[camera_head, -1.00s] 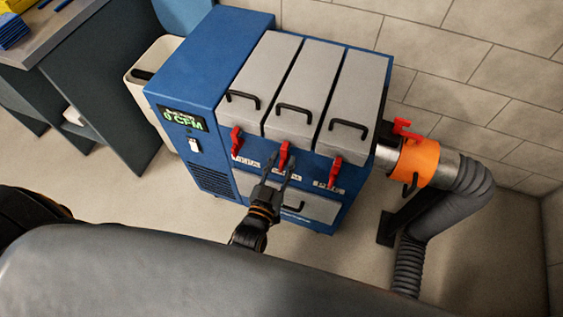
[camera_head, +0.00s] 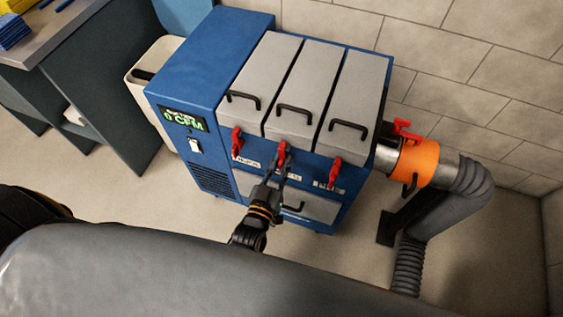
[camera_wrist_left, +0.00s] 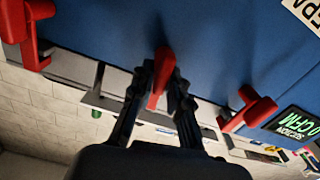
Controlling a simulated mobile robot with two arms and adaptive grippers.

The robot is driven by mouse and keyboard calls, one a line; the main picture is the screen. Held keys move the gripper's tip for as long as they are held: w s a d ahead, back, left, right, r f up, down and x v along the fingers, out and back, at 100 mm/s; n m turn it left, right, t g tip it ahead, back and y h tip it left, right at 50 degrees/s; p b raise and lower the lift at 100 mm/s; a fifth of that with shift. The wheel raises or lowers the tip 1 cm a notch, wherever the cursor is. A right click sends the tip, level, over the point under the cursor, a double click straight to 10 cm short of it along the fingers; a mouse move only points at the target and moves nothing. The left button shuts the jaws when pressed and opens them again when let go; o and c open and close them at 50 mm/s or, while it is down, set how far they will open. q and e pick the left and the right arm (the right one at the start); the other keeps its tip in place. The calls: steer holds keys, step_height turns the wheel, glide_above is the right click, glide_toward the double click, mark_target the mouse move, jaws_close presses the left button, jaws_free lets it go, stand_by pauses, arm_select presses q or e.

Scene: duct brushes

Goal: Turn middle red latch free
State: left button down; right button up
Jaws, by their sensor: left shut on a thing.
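The middle red latch (camera_head: 283,154) is on the front of the blue machine (camera_head: 212,60), below the middle grey lid (camera_head: 305,85). My left gripper (camera_head: 279,166) reaches up to it from below. In the left wrist view the middle latch (camera_wrist_left: 160,75) stands between the two dark fingers (camera_wrist_left: 158,92), which are shut on it. The left red latch (camera_head: 236,142) and right red latch (camera_head: 335,172) hang on either side, apart from the gripper. My right gripper is not in view.
Grey lids with black handles top the machine. An orange-collared duct (camera_head: 418,162) with a grey hose (camera_head: 445,205) stands at the right, beside the wall. A workbench (camera_head: 85,90) and a pale bin (camera_head: 152,85) are at the left. The floor in front is clear.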

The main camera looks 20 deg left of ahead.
arm_select(q)
steer(key=n, duration=0.2)
steer(key=shift+a+n, duration=0.15)
steer(key=shift+n, duration=0.15)
steer(key=shift+a+n+p, duration=0.1)
steer(key=shift+n+p, duration=0.2)
steer(key=shift+n, duration=0.5)
steer(key=shift+a+f+n+b, duration=0.2)
steer(key=shift+n+b, duration=0.25)
steer(key=shift+n, duration=1.6)
steer(key=shift+a+f+n+b, duration=0.1)
steer(key=shift+f+n+b, duration=0.3)
steer(key=shift+n, duration=1.6)
steer(key=shift+a+f+n+b, duration=0.15)
steer(key=shift+n+b, duration=0.35)
steer(key=shift+n, duration=1.55)
steer(key=c, duration=1.4)
jaws_free()
